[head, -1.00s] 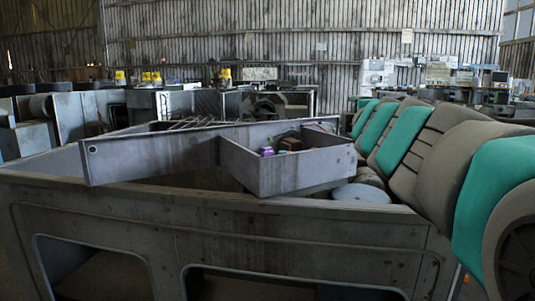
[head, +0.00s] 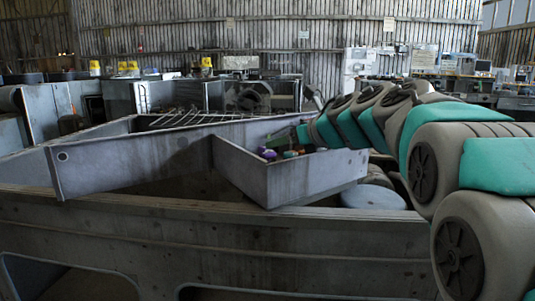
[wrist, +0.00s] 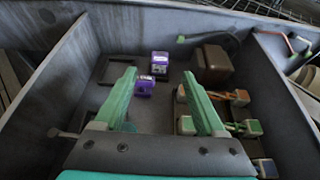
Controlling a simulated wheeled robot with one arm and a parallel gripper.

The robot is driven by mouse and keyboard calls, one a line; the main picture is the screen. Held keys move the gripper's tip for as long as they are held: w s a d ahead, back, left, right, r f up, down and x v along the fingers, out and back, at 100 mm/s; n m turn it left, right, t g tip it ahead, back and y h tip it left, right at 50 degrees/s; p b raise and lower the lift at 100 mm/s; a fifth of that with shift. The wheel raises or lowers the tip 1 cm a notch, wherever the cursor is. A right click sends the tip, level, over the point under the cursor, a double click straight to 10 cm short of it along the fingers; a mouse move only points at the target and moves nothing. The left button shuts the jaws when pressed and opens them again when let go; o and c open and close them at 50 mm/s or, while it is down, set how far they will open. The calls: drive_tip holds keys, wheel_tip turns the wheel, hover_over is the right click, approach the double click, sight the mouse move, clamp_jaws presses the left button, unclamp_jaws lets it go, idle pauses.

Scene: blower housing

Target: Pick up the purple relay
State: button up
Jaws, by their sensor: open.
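Purple relay parts show in the wrist view inside a grey compartment: an upper purple block (wrist: 160,62) with a pale label and a smaller purple block (wrist: 145,86) below it. I cannot tell whether they are one relay or two. In the head view, purple (head: 267,153) shows just above the compartment's front wall. My gripper (wrist: 160,73) is open, its two green fingers pointing into the compartment. In the picture, the purple blocks lie between the fingers. The fingers appear apart from them, and their height above the floor is unclear.
The grey compartment wall (head: 290,181) surrounds the parts. A brown block (wrist: 213,63) and several orange and green pieces (wrist: 230,97) lie right of the purple blocks. Dark recessed frames mark the floor at left. A round grey disc (head: 372,196) sits outside the compartment.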

drive_tip(key=shift+p+x, duration=0.4)
drive_tip(key=shift+x, duration=3.25)
drive_tip(key=shift+r, duration=0.1)
drive_tip(key=shift+c, duration=0.4)
clamp_jaws()
